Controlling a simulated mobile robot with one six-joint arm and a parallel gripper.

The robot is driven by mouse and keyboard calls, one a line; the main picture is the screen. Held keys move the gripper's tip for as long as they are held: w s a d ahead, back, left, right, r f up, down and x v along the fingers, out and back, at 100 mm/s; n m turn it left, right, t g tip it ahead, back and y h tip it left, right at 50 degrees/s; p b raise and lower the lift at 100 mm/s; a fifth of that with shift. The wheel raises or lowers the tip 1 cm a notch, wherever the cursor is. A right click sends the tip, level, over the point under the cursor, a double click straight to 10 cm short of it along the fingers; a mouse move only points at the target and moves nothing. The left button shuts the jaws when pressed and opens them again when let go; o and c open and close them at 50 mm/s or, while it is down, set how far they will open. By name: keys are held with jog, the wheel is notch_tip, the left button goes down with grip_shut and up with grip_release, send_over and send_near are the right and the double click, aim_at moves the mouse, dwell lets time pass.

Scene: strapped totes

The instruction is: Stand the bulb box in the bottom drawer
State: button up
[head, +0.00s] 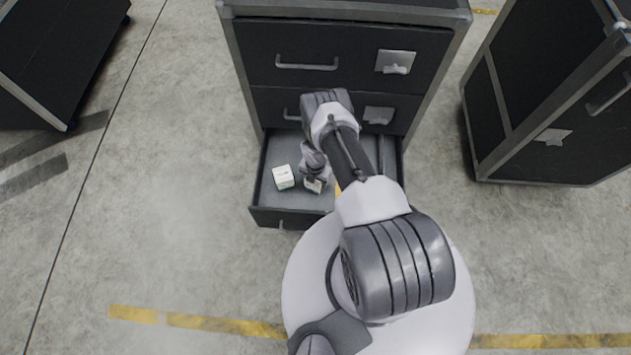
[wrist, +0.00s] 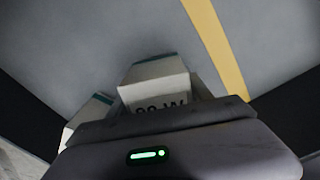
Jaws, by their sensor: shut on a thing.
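The bottom drawer (head: 270,213) is pulled open from the black cabinet. My gripper (head: 315,178) reaches down into it and is shut on the bulb box (head: 313,186), a small white box with a teal edge. In the wrist view the bulb box (wrist: 155,85) shows dark print ending in "W" just beyond the gripper (wrist: 155,125); its lower part is hidden. I cannot tell whether it touches the drawer floor. A second white box (head: 283,177) stands in the drawer to the left; it also shows in the wrist view (wrist: 85,118).
A yellow strip (wrist: 215,45) runs along the drawer floor right of the bulb box. A dark divider (head: 380,155) shows toward the drawer's right side. The upper drawers (head: 340,55) are shut. Other black cabinets stand at left (head: 60,50) and right (head: 550,110).

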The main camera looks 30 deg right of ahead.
jog(key=o, duration=1.5)
jog(key=shift+c, duration=0.2)
